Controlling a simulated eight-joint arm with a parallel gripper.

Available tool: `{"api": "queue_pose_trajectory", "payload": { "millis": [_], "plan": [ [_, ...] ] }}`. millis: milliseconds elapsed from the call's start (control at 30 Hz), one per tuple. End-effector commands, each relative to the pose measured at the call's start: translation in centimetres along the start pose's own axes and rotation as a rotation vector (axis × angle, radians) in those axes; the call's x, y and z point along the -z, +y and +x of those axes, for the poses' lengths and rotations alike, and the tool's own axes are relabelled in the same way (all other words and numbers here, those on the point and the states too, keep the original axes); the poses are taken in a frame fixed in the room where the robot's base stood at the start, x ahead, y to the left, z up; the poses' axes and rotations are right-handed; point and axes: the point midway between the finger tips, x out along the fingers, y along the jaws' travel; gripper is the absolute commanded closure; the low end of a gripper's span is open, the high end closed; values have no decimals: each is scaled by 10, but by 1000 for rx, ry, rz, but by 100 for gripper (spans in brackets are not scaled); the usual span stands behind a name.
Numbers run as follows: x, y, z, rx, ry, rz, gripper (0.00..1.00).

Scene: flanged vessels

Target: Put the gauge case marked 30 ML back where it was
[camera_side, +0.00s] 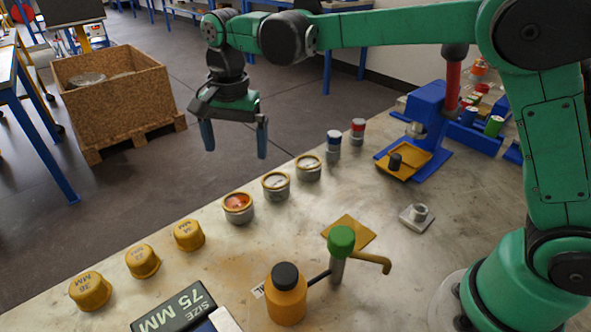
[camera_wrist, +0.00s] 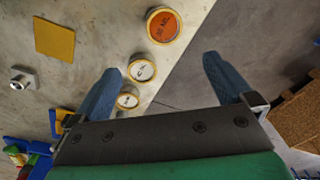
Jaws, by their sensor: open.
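A round gauge case with an orange face and yellow rim (camera_side: 238,207) stands on the table, nearest the viewer in a row of three cases. Its lettering in the wrist view (camera_wrist: 164,26) looks like 30 ML, though it is small. Two similar cases with white faces, a middle one (camera_side: 275,185) and a far one (camera_side: 308,168), stand beyond it; their markings are not legible. My gripper (camera_side: 235,146) is open and empty, pointing down, raised in the air around the table's far edge. In the wrist view, the orange-faced case lies beyond the fingertips (camera_wrist: 158,68).
Several yellow caps (camera_side: 143,261) stand at the table's left. An orange bottle (camera_side: 287,296), a green-topped post (camera_side: 340,246) and a yellow square plate (camera_side: 358,232) stand or lie in front. A blue press (camera_side: 428,107) is at the back right. A wooden crate (camera_side: 120,100) stands on the floor.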

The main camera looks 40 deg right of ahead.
Motion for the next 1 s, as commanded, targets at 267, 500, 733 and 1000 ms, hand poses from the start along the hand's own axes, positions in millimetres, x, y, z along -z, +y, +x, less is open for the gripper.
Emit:
{"api": "queue_pose_trajectory", "payload": {
  "millis": [267, 500, 733, 1000],
  "plan": [
    [12, 72, -36, 172, 140, -339, 0],
    [7, 139, -31, 258, 353, -659, 0],
    [2, 174, -12, 261, 511, -852, 0],
    [1, 180, -8, 256, 547, -896, 0]
  ]
}}
